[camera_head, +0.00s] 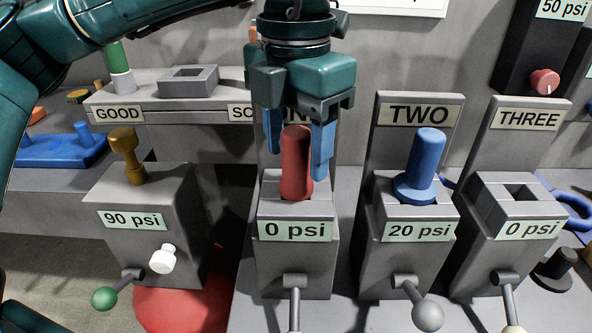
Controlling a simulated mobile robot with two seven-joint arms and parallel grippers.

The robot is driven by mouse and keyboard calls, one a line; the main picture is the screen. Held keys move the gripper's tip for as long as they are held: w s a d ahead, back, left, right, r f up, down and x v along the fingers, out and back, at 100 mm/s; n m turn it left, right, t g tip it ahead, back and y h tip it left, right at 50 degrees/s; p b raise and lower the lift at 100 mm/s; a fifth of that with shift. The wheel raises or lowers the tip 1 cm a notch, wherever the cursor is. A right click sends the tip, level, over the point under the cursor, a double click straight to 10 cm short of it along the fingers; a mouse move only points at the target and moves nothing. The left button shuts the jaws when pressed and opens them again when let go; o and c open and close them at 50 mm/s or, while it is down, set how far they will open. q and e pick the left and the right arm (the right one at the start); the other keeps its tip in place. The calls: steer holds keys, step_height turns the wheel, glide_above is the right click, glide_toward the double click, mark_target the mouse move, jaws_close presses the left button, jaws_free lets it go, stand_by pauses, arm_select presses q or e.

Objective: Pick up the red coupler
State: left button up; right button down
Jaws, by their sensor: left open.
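The red coupler (296,165) stands upright in the grey block labelled 0 psi (283,260), in front of a mostly covered sign. My left gripper (297,145) points down over it. Its two blue fingers are apart, one at the left and one at the right of the coupler's upper part. I cannot tell whether either finger touches it. My right gripper does not show.
A blue coupler (420,165) stands in the station signed TWO, close on the right. Station THREE (515,195) has an empty square socket. A brass fitting (127,155) stands on the 90 psi block (150,230) at left. Ball-ended levers (428,315) stick out in front.

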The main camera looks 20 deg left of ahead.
arm_select(q)
steer(key=shift+f, duration=0.5)
steer(key=c, duration=1.2)
steer(key=shift+o, duration=0.2)
